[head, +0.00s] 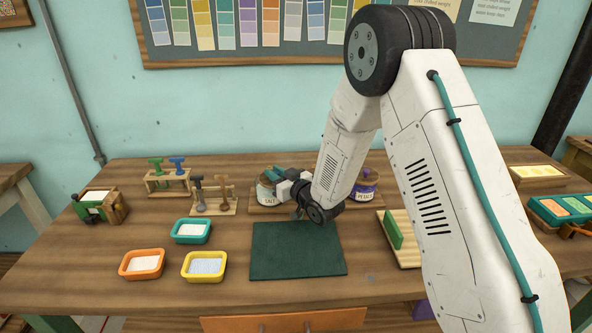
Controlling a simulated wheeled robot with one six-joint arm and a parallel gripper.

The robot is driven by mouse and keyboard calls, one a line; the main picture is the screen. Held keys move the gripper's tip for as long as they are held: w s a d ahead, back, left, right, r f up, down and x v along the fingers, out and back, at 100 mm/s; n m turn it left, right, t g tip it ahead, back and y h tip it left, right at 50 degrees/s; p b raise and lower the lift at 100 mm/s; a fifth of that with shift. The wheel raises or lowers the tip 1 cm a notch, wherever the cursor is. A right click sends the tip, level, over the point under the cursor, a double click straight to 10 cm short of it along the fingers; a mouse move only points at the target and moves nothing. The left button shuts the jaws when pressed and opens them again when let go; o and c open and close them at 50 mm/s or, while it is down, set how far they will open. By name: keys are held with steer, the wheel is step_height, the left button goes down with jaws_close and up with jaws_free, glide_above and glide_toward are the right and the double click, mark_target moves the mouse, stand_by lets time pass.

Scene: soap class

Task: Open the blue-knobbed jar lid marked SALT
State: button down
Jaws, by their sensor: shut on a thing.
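The white jar marked SALT (266,194) stands upright on a wooden board at the back middle of the table. Its teal lid (269,174) shows at the jar's top, partly covered by my gripper. My gripper (278,178) reaches in from the right at lid height and is shut on the lid. The blue knob and the fingertips are hidden or too small to make out. I cannot tell whether the lid is fully seated or raised.
A purple-labelled jar (364,191) stands right of my wrist on the same board. A dark green mat (297,250) lies in front. Orange (142,265), yellow (204,267) and teal (191,231) trays sit to the left. Stamp racks (214,207) stand behind them. A green-backed wooden block (400,240) is right.

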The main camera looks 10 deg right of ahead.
stand_by(0.3)
steer(key=c, duration=1.3)
jaws_free()
steer(key=shift+c, duration=0.2)
steer(key=shift+s+d, duration=0.1)
steer(key=v, duration=0.7)
steer(key=shift+s+d, duration=0.2)
steer(key=shift+s, duration=0.05)
